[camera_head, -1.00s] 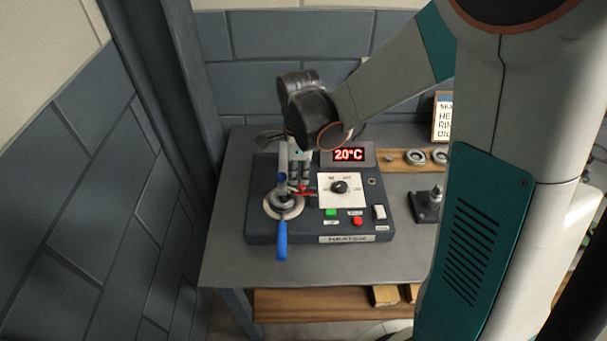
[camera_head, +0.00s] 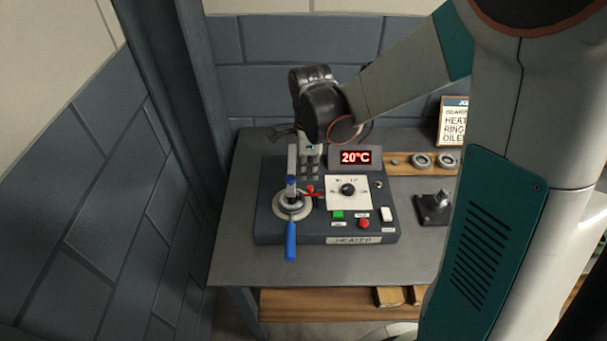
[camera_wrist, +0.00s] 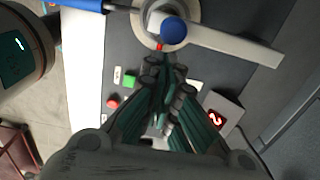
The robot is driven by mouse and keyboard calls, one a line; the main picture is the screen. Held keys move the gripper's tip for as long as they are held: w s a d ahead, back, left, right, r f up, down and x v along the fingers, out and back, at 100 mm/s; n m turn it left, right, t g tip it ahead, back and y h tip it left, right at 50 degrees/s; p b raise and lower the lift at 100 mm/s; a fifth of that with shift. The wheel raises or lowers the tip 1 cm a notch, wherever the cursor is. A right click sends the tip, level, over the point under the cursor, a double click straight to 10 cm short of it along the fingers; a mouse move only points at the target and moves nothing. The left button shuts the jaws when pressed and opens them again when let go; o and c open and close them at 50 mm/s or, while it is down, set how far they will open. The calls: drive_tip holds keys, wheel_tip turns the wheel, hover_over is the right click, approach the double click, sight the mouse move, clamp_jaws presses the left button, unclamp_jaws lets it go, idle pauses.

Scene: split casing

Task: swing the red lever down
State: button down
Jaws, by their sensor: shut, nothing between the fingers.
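The red lever (camera_head: 314,192) shows as a small red piece beside the ringed hub (camera_head: 292,206) on the heater (camera_head: 327,225). In the wrist view only a small red bit (camera_wrist: 159,46) shows beside the blue knob (camera_wrist: 174,31); the rest is hidden or out of view. My gripper (camera_head: 310,179) is shut and empty, pointing down over the heater just behind the red piece. In the wrist view its fingertips (camera_wrist: 165,72) are together near the red bit; I cannot tell whether they touch it.
A blue handle (camera_head: 291,241) sticks out toward the front from the hub, and a pale bar (camera_head: 292,160) extends toward the back. The display (camera_head: 355,157) reads 20°C. A dial (camera_head: 348,189), green button (camera_head: 338,214) and red button (camera_head: 364,223) sit right of the hub.

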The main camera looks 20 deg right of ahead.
wheel_tip(320, 180, up, 2)
drive_tip(key=shift+d+r+p, duration=0.1)
drive_tip(key=shift+d+p, duration=0.05)
drive_tip(key=shift+p, duration=0.25)
drive_tip(key=w+a+r, duration=0.2)
drive_tip(key=a, duration=0.7)
drive_tip(key=shift+w+a+r+p, duration=0.2)
drive_tip(key=shift+w+r+p, duration=0.05)
drive_tip(key=shift+p, duration=0.05)
drive_tip(key=shift+d, duration=0.1)
drive_tip(key=s+d+r+n+t+b, duration=0.1)
drive_tip(key=s+d+n+t+b, duration=0.2)
drive_tip(key=s+d+n, duration=0.3)
drive_tip(key=s+d+r+n+t+b, duration=0.1)
drive_tip(key=s+d+n+t+b, duration=0.3)
drive_tip(key=s+n, duration=0.8)
drive_tip(key=d+n+b, duration=0.2)
drive_tip(key=shift+s+d+r+n, duration=0.2)
drive_tip(key=shift+s+r+n, duration=0.05)
drive_tip(key=shift+r+n, duration=0.15)
